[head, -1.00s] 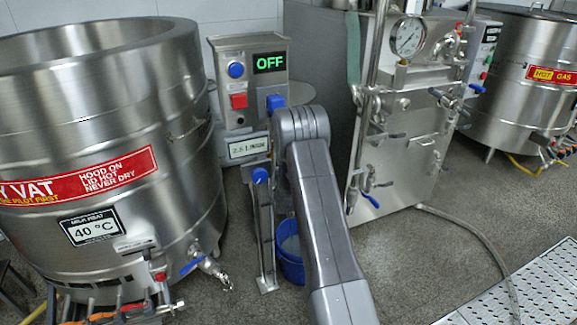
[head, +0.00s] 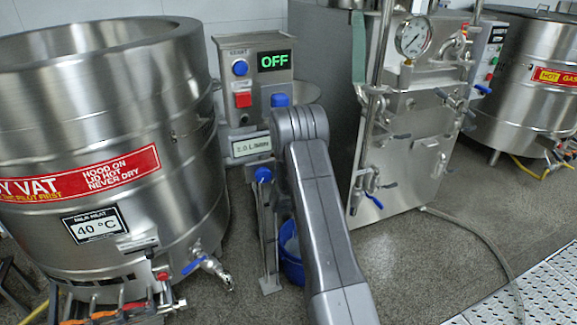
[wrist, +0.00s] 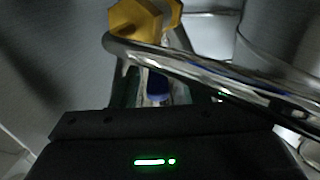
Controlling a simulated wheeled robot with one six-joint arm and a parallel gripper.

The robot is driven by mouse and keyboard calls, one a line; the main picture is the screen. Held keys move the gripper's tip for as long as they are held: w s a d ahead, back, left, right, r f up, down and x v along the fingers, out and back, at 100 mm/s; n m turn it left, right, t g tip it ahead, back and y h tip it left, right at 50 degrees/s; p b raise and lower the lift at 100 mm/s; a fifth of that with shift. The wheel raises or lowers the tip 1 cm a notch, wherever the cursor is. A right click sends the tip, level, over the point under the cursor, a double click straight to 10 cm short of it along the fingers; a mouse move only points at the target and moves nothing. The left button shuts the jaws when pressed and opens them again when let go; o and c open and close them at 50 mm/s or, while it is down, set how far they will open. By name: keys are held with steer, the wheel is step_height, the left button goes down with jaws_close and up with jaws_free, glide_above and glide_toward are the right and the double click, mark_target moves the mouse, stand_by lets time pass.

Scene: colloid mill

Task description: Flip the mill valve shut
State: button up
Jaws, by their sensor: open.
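The mill stand with a lit green OFF display (head: 273,61) is left of centre in the head view, partly hidden by my arm. A blue knob (head: 263,175) tops a metal post in front of it. I cannot tell for sure which part is the mill valve. My gripper is hidden behind my arm in the head view. In the wrist view its dark housing (wrist: 160,125) fills the bottom, and the jaws are open. Beyond it are a small blue piece (wrist: 157,86), a chrome bar (wrist: 215,73) crossing in front, and a yellow hexagonal part (wrist: 140,18). No contact is clear.
A large steel vat (head: 105,110) with a blue-handled tap stands at left. A steel machine with a gauge (head: 413,37) and several blue-handled valves stands at right. A blue bucket (head: 292,268) is on the floor behind my arm. A hose crosses the floor at right.

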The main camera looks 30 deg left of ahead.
steer(key=p+v, duration=0.2)
steer(key=v, duration=1.1)
steer(key=shift+s+d, duration=0.2)
steer(key=shift+w+d, duration=0.1)
steer(key=shift+w, duration=0.05)
steer(key=c, duration=0.7)
steer(key=shift+w+d+m, duration=0.1)
steer(key=shift+w+m, duration=0.2)
steer(key=shift+m, duration=0.2)
jaws_close()
steer(key=w+d+m+g+y, duration=0.3)
steer(key=w+d+m, duration=0.3)
steer(key=m, duration=0.8)
steer(key=w+a+b, duration=0.4)
steer(key=a, duration=0.7)
steer(key=shift+w+a+b, duration=0.3)
steer(key=shift+a+b, duration=0.05)
